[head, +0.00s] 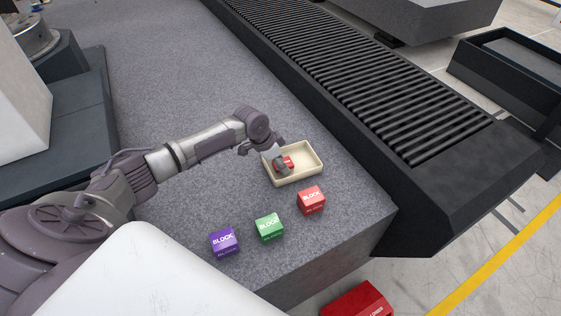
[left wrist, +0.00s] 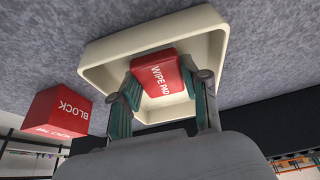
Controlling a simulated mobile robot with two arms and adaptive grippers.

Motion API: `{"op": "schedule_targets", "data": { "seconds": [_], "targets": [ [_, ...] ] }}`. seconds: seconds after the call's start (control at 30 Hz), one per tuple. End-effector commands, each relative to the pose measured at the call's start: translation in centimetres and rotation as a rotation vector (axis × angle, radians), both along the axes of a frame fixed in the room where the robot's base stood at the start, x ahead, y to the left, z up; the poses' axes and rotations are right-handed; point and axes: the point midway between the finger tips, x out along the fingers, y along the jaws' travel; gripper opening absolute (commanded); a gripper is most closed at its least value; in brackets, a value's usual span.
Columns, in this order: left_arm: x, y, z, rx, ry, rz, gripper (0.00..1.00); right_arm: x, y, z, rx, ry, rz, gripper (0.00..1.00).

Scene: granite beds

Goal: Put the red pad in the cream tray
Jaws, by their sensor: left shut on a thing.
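The red pad, marked WIPE PAD (left wrist: 158,75), is held between the two fingers of my left gripper (left wrist: 165,85). In the head view the pad (head: 289,162) shows as a small red patch at the gripper (head: 281,162), partly hidden by it. The cream tray (head: 306,158) is a shallow rectangular tray on the granite bed, near its right edge. My left gripper is over the left part of the tray, with the pad within its outline. In the left wrist view the tray (left wrist: 100,57) surrounds the pad; whether the pad touches its floor is unclear.
A red block (head: 311,200), a green block (head: 269,227) and a purple block (head: 224,241) stand in front of the tray on the granite bed (head: 215,75). A dark ribbed conveyor (head: 365,80) runs along the right. A red box (head: 357,300) is below the front edge.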

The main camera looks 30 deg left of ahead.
Motion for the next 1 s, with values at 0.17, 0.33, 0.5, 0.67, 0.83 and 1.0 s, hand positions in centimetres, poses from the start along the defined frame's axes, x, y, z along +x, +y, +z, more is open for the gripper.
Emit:
{"op": "schedule_targets", "data": {
  "seconds": [0.17,0.33,0.5,0.67,0.83,1.0],
  "targets": [
    [0.1,0.0,0.0,0.000,-0.002,-0.001,0.18,0.0,0.2,0.0,0.002,0.000,0.000,0.40],
    [0.0,-0.1,-0.4,-0.001,-0.002,-0.001,0.18,0.0,0.4,-0.2,0.004,0.000,-0.001,0.40],
    [0.1,-0.1,-0.3,-0.001,-0.002,-0.001,0.71,0.0,0.4,-0.1,0.005,0.000,-0.001,0.40],
    [0.1,0.0,-0.3,0.000,-0.002,-0.001,0.71,0.0,0.4,-0.1,0.005,0.000,0.000,0.40],
    [0.1,0.0,0.0,0.000,-0.002,-0.001,0.71,0.0,0.4,0.0,0.005,0.000,0.000,0.40],
    [-0.5,0.5,1.8,0.001,-0.003,0.000,0.71,-0.1,0.4,0.2,0.005,0.000,-0.001,0.40]
  ]
}}
